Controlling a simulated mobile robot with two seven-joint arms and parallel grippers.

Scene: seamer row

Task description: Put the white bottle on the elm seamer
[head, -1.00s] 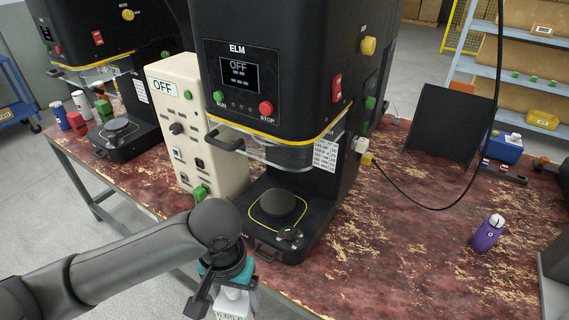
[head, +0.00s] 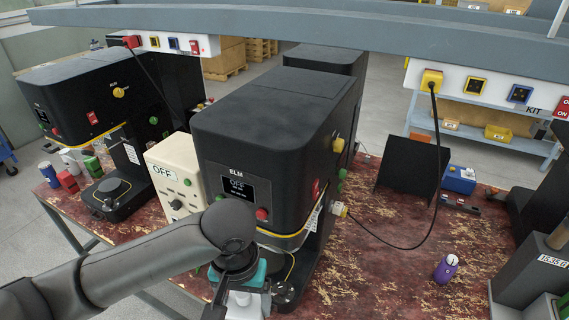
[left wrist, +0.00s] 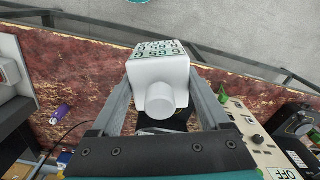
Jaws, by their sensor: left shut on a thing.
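The elm seamer (head: 270,115) is a tall black machine with an ELM label, a screen reading OFF and a yellow trim line. My left arm crosses in front and hides most of its low round plate. My left gripper (left wrist: 160,100) is shut on the white bottle (left wrist: 158,72), with one finger on each side. In the left wrist view the bottle shows a round white cap and a printed label on its body. In the head view the gripper is at the bottom, in front of the seamer, and the bottle is hard to make out. My right gripper is not seen.
A cream control box (head: 176,180) stands left of the seamer, and a similar black machine (head: 85,105) beyond it. A purple bottle (head: 446,268) and a dark panel (head: 410,185) stand on the worn red table at right. A grey beam (head: 330,28) spans overhead.

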